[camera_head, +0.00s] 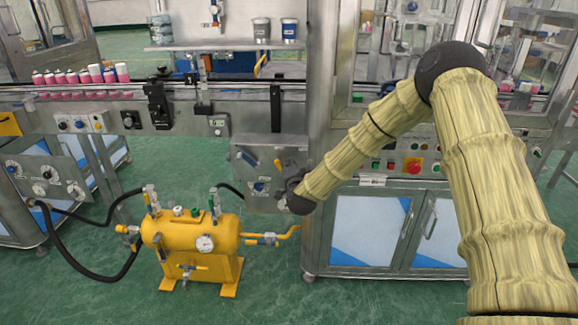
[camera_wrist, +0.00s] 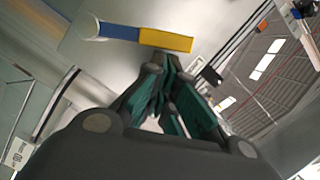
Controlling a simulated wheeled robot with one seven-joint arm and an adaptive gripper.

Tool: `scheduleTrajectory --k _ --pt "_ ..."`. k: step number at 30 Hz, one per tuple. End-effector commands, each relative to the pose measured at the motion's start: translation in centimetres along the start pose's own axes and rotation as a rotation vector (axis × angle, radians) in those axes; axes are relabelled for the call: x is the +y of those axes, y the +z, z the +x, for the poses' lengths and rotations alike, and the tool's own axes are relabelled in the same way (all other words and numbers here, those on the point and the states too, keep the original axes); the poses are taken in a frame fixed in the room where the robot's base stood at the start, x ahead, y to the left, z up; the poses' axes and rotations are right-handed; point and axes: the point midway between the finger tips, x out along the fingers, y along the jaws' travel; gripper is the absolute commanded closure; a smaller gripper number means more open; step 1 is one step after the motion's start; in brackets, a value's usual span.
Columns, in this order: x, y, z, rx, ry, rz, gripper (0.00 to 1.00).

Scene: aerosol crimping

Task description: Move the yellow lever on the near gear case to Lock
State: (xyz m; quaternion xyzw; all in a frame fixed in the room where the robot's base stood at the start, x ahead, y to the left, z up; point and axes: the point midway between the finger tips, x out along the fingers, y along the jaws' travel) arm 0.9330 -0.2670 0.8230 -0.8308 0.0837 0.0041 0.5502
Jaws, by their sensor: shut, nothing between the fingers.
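The near gear case is a grey metal box (camera_head: 240,168) on the machine front in the head view. The yellow lever (camera_head: 278,165) shows on its face, close to my gripper (camera_head: 292,183). In the wrist view the lever is a flat bar with a yellow end (camera_wrist: 168,39) and a blue part to its left, lying nearly level across the picture. My gripper (camera_wrist: 163,85) has its green-padded fingers shut and empty, with the tips just below the yellow end. I cannot tell whether they touch it. No Lock marking is readable, and my arm's end hides the case's right part.
A yellow tank (camera_head: 190,245) with a gauge and black hoses stands on the green floor below left. A conveyor with pink cans (camera_head: 80,77) runs behind. A control panel with a red button (camera_head: 412,166) is right of the case, behind my arm.

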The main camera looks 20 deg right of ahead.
Motion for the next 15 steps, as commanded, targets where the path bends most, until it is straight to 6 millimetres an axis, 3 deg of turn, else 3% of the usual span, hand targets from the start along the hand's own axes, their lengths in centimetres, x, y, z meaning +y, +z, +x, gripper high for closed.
scheduleTrajectory --k 5,13,15 --pt "-0.1 -0.3 0.0 0.000 0.000 0.000 1.00" --pt "-1.2 -3.0 -0.4 -0.011 -0.005 0.000 1.00" --pt "-0.9 -2.7 -1.9 -0.015 -0.003 0.001 1.00"
